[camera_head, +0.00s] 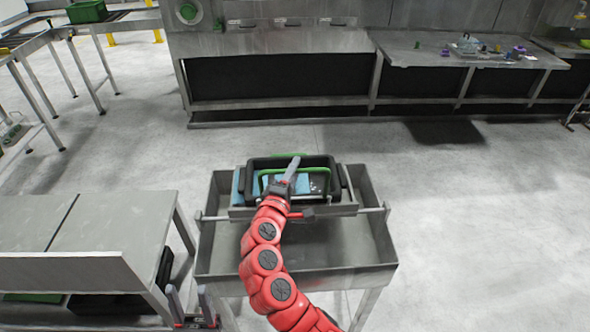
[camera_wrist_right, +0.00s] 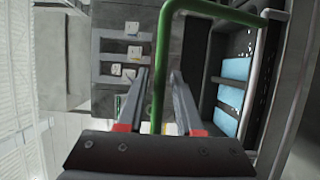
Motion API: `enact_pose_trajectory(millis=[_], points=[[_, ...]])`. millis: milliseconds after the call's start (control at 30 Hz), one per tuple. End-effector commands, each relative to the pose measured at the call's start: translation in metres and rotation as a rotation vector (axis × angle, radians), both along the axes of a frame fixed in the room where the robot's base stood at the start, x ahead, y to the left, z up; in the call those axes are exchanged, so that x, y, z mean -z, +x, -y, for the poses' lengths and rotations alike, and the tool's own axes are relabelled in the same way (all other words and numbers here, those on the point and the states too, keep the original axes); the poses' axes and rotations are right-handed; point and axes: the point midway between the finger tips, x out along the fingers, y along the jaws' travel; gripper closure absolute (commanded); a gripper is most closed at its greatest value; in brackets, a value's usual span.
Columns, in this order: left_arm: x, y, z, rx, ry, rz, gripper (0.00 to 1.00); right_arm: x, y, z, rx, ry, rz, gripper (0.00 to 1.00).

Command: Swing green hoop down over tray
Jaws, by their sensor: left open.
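A black tray (camera_head: 339,181) with light-blue pieces in it sits on the metal cart, and a green hoop (camera_head: 315,169) shows over it in the head view. In the right wrist view the hoop's green bar (camera_wrist_right: 159,75) runs between the two fingers of my right gripper (camera_wrist_right: 160,78), with a gap visible on each side. My right gripper also shows over the tray in the head view (camera_head: 293,170) and hides part of it. The tray's dark side and blue pieces (camera_wrist_right: 232,85) lie right of the fingers. My left gripper (camera_head: 189,300) is open and empty at lower left.
The metal cart (camera_head: 215,235) has raised rims around a lower basin. A metal table (camera_head: 120,225) stands close on the left. A long bench (camera_head: 450,55) with small items is at the back. Open floor lies between cart and bench.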

Motion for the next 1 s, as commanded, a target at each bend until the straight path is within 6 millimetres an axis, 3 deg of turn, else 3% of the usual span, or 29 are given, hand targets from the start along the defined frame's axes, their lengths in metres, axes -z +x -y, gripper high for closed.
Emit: enact_pose_trajectory(millis=[33, 167, 1000], points=[[0.0, 0.0, 0.0, 0.0, 0.0, 0.0, 0.5, 0.0, 0.0001, 0.0001, 0.0, 0.0, 0.0, 0.76], [0.0, 0.0, 0.0, 0.0, 0.0, 0.0, 0.5, 0.0001, 0.0001, 0.0001, 0.0, 0.0, 0.0, 1.0], [0.0, 0.0, 0.0, 0.0, 0.0, 0.0, 0.5, 0.0006, 0.0, 0.0001, 0.0, 0.0, -0.001, 1.0]])
